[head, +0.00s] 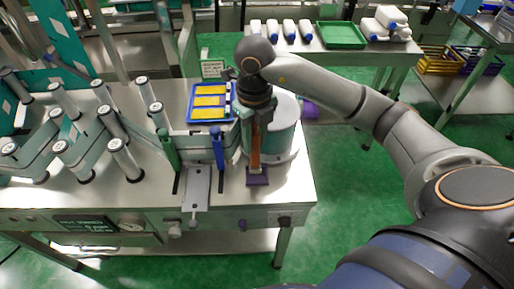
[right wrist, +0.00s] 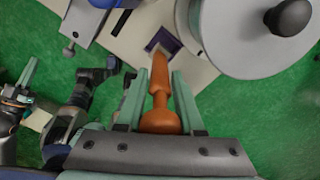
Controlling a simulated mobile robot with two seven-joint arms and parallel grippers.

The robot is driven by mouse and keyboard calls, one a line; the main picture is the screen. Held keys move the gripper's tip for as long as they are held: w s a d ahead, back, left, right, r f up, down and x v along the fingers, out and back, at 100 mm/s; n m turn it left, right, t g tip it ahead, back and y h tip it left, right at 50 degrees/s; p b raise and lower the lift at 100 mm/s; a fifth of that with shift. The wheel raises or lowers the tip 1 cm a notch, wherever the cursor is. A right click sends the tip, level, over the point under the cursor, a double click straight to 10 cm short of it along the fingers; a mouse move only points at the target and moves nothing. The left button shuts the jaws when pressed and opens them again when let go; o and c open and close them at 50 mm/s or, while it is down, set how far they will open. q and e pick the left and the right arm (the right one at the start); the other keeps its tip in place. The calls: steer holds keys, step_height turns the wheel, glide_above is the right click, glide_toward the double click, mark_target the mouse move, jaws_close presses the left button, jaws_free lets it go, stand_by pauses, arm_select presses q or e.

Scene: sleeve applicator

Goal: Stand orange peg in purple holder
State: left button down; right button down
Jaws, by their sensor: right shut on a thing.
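My right gripper (head: 256,122) is above the front right corner of the machine table, pointing down. It is shut on the orange peg (head: 255,150), which hangs roughly upright between the pale green fingers; the right wrist view shows the peg (right wrist: 160,85) between the fingertips (right wrist: 160,78). The purple holder (head: 258,180) sits on the table just below the peg's lower end. In the right wrist view the peg's narrow tip points at the near edge of the holder (right wrist: 163,41). I cannot tell whether tip and holder touch.
A large pale cylinder (head: 284,135) stands close behind the holder. A blue tray with yellow pieces (head: 209,101) is farther back. Several rollers (head: 125,158) fill the left.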

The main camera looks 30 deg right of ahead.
mark_target(257, 149)
steer(key=f, duration=0.3)
steer(key=shift+w+d+p, duration=0.15)
steer(key=shift+d+p, duration=0.2)
steer(key=shift+d, duration=0.05)
steer(key=shift+f, duration=0.55)
steer(key=shift+f, duration=0.1)
steer(key=c, duration=1)
jaws_free()
steer(key=shift+f, duration=0.1)
steer(key=o, duration=0.5)
steer(key=shift+c, duration=0.2)
